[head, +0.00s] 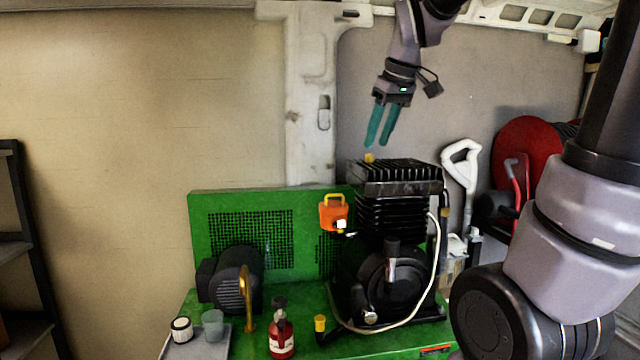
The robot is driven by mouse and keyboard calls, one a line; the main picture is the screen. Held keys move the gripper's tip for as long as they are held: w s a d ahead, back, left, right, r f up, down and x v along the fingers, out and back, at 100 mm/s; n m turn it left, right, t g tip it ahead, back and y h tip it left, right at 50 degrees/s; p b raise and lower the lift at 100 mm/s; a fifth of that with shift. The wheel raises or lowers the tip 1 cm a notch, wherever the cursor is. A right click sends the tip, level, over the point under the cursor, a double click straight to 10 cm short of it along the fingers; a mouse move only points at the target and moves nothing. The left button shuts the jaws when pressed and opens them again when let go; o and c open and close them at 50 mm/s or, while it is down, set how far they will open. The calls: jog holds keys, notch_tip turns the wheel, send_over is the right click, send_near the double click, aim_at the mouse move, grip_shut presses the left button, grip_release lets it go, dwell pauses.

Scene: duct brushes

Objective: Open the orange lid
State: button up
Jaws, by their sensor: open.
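An orange lid-like part (332,216) with a yellow loop handle sits at the green panel, just left of the black finned compressor block (398,178). A small white and metal fitting (342,225) shows at its lower right. It looks shut, but its hinge is too small to make out. My gripper (378,145) points down with its teal fingers apart and nothing between them. In the picture it is above and to the right of the orange part, over the top of the compressor, and clear of both.
The green machine bed (310,298) holds a black motor (236,281), a brass hook-shaped pipe (247,300), a red bottle (281,338) and a grey tray (181,350) with a cup (212,325). A white hose curves along the compressor's right side. Space above the green panel is clear.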

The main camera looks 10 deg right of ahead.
jog(key=s+f+m+t, duration=0.1)
jog(key=s+m, duration=0.3)
jog(key=s, duration=0.3)
jog(key=shift+s+d+m, duration=0.3)
jog(key=shift+d+m, duration=0.1)
jog(key=s+m, duration=0.1)
jog(key=s+f+m, duration=0.1)
jog(key=s, duration=0.1)
jog(key=s+f+m, duration=0.1)
jog(key=s+m, duration=0.1)
jog(key=shift+f+t+y, duration=0.25)
jog(key=shift+t+y, duration=0.05)
jog(key=shift+t, duration=0.1)
jog(key=shift+c, duration=0.9)
jog(key=shift+s+d+f, duration=0.1)
jog(key=shift+f, duration=0.05)
grip_shut()
jog(key=m+h, duration=0.2)
jog(key=m, duration=3.1)
send_near(334, 205)
jog(key=shift+t, duration=0.3)
jog(key=x, duration=0.5)
jog(key=shift+s+f, duration=0.25)
jog(key=shift+f, duration=0.15)
